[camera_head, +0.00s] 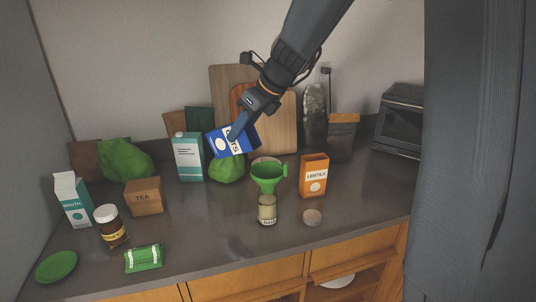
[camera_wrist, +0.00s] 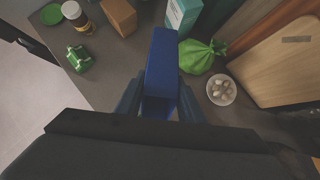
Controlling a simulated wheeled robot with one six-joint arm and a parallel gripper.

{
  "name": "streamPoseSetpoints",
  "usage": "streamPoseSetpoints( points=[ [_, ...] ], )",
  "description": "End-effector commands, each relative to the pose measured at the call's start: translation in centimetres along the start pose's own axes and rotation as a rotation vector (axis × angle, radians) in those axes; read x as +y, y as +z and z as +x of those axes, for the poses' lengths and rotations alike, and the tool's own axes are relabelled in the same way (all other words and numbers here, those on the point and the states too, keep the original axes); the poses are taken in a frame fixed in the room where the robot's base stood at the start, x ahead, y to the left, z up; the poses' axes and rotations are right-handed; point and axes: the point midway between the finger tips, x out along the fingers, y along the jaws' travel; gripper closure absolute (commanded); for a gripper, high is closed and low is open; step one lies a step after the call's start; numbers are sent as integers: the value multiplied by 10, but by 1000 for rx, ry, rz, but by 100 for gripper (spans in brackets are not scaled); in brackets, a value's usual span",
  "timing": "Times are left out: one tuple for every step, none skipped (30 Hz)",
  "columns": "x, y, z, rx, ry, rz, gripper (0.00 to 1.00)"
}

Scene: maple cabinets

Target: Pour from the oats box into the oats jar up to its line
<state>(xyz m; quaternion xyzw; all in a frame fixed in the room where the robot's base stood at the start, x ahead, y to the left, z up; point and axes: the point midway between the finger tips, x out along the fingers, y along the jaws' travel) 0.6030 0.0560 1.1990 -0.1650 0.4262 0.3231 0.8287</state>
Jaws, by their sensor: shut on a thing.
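My gripper (camera_head: 241,126) is shut on a blue oats box (camera_head: 231,142) and holds it tilted above the counter, up and to the left of the jar. In the wrist view the oats box (camera_wrist: 160,75) sits between the two fingers (camera_wrist: 160,102). The oats jar (camera_head: 267,212) stands upright on the counter, with pale contents and a label at its base. A green funnel (camera_head: 268,178) sits in its mouth. The jar's line is too small to make out. No stream shows between box and funnel. The jar is out of the wrist view.
An orange lentils box (camera_head: 314,176) stands right of the jar, with a small round lid (camera_head: 312,217) in front. A teal carton (camera_head: 188,158) and green bag (camera_head: 227,169) stand behind left. A bowl of pale lumps (camera_wrist: 221,90) is near the bag. The counter's front middle is clear.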

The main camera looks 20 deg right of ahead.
Motion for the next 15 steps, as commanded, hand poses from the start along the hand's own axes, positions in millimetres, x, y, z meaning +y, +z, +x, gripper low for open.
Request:
streamPoseSetpoints(
  points=[
    [1, 2, -2, 8, 1, -1, 85],
    [1, 2, -2, 13, 1, -2, 85],
    [1, 1, -1, 20, 0, -2, 85],
    [1, 1, -1, 25, 0, -3, 85],
    [1, 2, -1, 29, 0, -2, 85],
    [1, 2, 0, 35, 0, -1, 85],
    [1, 2, 0, 41, 1, -1, 85],
    [1, 1, 0, 46, 1, 0, 85],
    [1, 2, 1, 52, 1, -1, 85],
    [0, 2, 1, 56, 0, -1, 85],
    [0, 2, 1, 61, 0, -1, 85],
    [0, 2, 2, 67, 0, -1, 85],
    [0, 2, 2, 72, 0, -1, 85],
    [1, 2, 2, 77, 0, -1, 85],
    [1, 1, 3, 83, 0, -2, 85]
  ],
)
